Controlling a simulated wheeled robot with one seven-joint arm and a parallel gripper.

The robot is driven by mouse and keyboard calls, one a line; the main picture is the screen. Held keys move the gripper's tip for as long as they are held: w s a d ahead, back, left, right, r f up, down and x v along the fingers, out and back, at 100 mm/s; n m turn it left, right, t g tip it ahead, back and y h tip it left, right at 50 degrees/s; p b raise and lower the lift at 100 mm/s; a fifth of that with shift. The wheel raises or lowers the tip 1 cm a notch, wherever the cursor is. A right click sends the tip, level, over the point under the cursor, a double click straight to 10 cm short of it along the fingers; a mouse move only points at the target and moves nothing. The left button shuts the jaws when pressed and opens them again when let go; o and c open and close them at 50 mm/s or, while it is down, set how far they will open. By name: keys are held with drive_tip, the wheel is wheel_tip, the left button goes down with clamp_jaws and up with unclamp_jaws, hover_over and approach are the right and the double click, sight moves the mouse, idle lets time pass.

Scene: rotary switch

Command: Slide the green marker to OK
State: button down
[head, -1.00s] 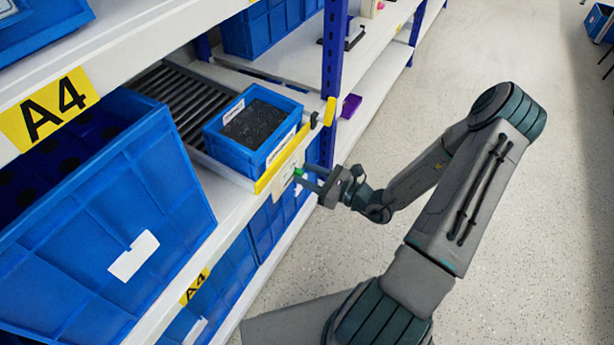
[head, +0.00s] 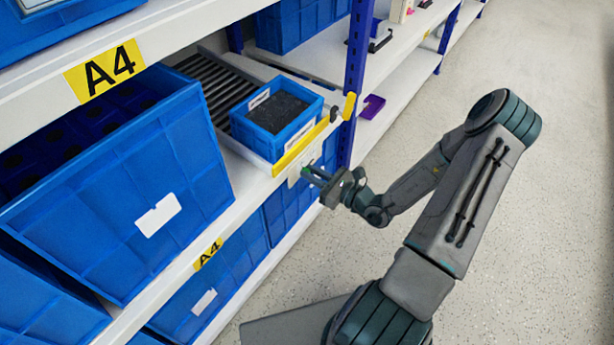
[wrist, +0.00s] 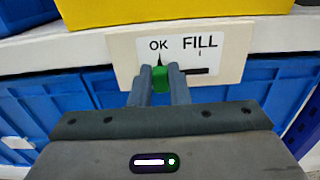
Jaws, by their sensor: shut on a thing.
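The green marker (wrist: 161,78) sits between my gripper's fingers in the wrist view, just below the OK label (wrist: 158,45) and its black pointer. My gripper (wrist: 162,84) is shut on it. The FILL label (wrist: 200,43) is to the right, with a dark slot (wrist: 197,71) running below it. All are on a pale plate (wrist: 124,50) under the shelf edge. In the head view my gripper (head: 311,175) reaches this plate (head: 294,174) from the right, with a bit of green at its tips.
A blue bin (head: 276,114) of dark parts stands above, behind a yellow strip (head: 300,148). A large blue crate (head: 120,195) is to the left. A blue post (head: 355,80) rises beyond. Grey floor (head: 520,240) to the right is open.

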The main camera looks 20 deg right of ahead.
drive_tip(key=shift+s+d, duration=0.15)
drive_tip(key=shift+s, duration=0.05)
drive_tip(key=c, duration=1.4)
unclamp_jaws()
drive_tip(key=shift+s, duration=0.1)
drive_tip(key=shift+o, duration=0.2)
drive_tip(key=p+v, duration=0.3)
drive_tip(key=v, duration=1)
drive_tip(key=shift+s, duration=0.35)
